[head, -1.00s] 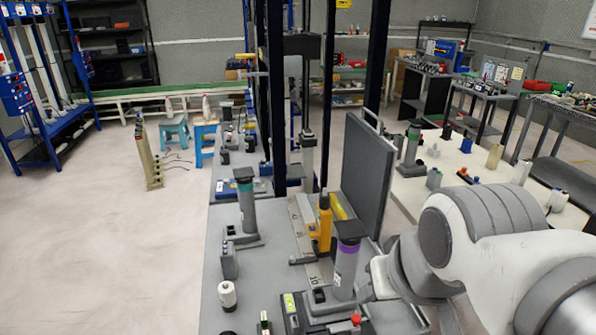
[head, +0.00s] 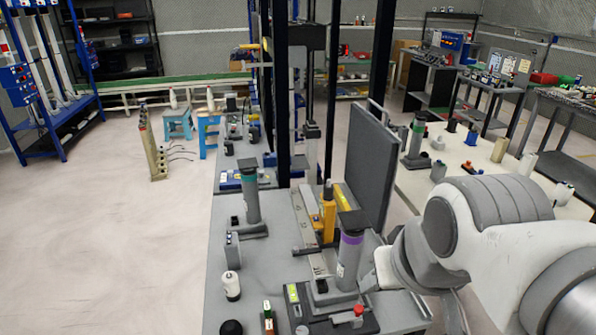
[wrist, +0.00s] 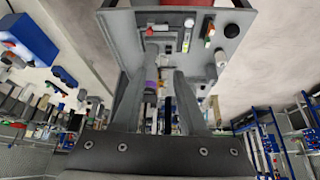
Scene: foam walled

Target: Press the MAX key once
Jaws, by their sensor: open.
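No key marked MAX can be read in either view. A dark device (head: 335,322) with a yellow-green strip (head: 293,293) and a red knob (head: 358,310) sits at the near edge of the grey bench (head: 215,255); small keys on it are too small to tell. A grey cylinder with a purple band (head: 350,238) stands just behind it. In the wrist view, my gripper (wrist: 157,78) is open, its two fingers apart and nothing seen held. The purple-banded cylinder (wrist: 150,76) shows between the fingers, beyond them. In the head view my arm enters from the right; the fingertips cannot be made out.
A yellow-orange upright part (head: 327,215) and a large dark panel (head: 368,170) stand behind the cylinder. A white spool (head: 231,285), a black dome (head: 231,327) and a green-teal-topped post (head: 249,190) are on the left of the bench.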

